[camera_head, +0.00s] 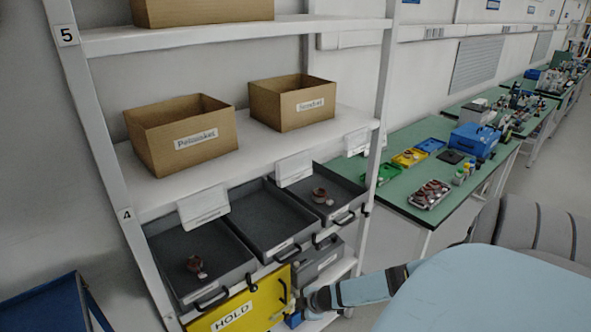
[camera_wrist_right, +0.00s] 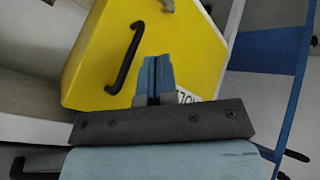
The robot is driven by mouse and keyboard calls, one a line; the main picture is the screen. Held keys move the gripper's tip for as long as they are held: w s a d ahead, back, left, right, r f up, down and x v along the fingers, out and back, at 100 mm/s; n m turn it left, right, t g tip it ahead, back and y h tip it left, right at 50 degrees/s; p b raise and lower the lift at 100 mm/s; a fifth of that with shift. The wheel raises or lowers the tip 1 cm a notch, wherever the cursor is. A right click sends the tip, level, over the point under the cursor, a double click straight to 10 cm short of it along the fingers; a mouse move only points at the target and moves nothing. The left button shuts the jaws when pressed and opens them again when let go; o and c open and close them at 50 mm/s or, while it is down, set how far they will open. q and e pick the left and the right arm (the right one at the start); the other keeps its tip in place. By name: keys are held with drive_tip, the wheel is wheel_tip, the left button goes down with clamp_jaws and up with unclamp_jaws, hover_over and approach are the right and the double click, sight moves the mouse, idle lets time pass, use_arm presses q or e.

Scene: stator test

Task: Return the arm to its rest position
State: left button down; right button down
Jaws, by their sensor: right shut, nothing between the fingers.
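My right arm (camera_head: 365,290) comes in from the right, low in the head view, reaching the lower front of the shelf rack. My right gripper (camera_wrist_right: 155,67) is shut and empty, its blue fingertips together. In the wrist view it is in front of a yellow box (camera_wrist_right: 92,65) with a black handle (camera_wrist_right: 124,57), to the right of that handle. I cannot tell whether the fingertips touch the box. The yellow box, marked HOLD (camera_head: 250,299), also shows below the drawers in the head view. My left gripper is not in view.
The rack holds grey drawers (camera_head: 268,245), two with a reddish-brown part (camera_head: 196,264) inside, and cardboard boxes (camera_head: 185,147) above. A blue cart (camera_head: 45,305) stands at lower left. A green workbench (camera_head: 400,180) with trays is behind the rack at right.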

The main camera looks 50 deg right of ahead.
drive_tip(key=d+v, duration=0.1)
drive_tip(key=v, duration=0.5)
drive_tip(key=shift+s+r, duration=0.2)
drive_tip(key=shift+d+f, duration=0.1)
